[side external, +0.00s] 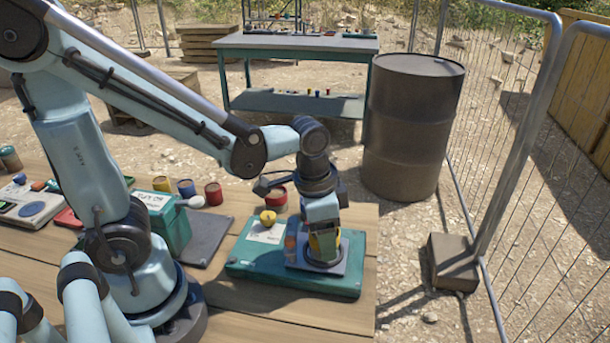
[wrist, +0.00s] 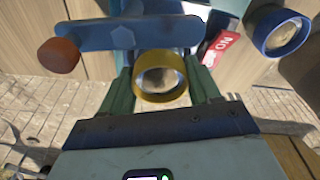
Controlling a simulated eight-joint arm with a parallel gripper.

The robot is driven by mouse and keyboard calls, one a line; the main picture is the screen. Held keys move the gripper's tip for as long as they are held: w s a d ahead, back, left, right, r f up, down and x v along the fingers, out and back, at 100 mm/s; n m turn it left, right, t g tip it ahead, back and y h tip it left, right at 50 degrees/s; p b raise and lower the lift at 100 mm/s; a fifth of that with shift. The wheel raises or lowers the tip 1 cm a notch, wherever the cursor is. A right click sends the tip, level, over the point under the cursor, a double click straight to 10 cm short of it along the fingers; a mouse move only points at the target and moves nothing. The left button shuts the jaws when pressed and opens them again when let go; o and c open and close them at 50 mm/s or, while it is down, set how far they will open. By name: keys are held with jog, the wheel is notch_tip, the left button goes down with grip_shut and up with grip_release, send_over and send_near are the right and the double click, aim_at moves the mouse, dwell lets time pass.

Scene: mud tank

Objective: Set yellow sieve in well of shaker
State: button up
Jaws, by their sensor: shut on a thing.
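My gripper (side external: 323,243) points down over the teal shaker (side external: 252,273). It is shut on the yellow sieve (wrist: 161,93), a short open ring that sits between its green fingers in the wrist view. In the side external view only a sliver of yellow shows at the fingers. The well (side external: 325,264) shows as a dark rim on the shaker's grey plate, directly under the fingers. The fingers hide most of the well, so I cannot tell whether the sieve is inside it or just above.
A post with an orange top (side external: 290,239) stands close left of my gripper. A yellow knob (side external: 268,218) is on the shaker's left part. A red cup (side external: 276,198) stands behind it. A green box (side external: 160,222) and a dark plate (side external: 207,240) lie left. Bare boards (side external: 360,222) show at right.

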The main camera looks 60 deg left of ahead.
jog(key=shift+f, duration=0.1)
jog(key=o, duration=1.3)
jog(key=shift+r, duration=3.75)
jog(key=shift+s+a+r+n+t+y, duration=0.1)
jog(key=shift+s+a+n+t+y, duration=0.1)
jog(key=shift+a+n+t, duration=1.15)
jog(key=shift+s+a+n+t+y, duration=0.15)
jog(key=shift+a+n+t+y, duration=0.05)
jog(key=shift+a+n+t, duration=1.15)
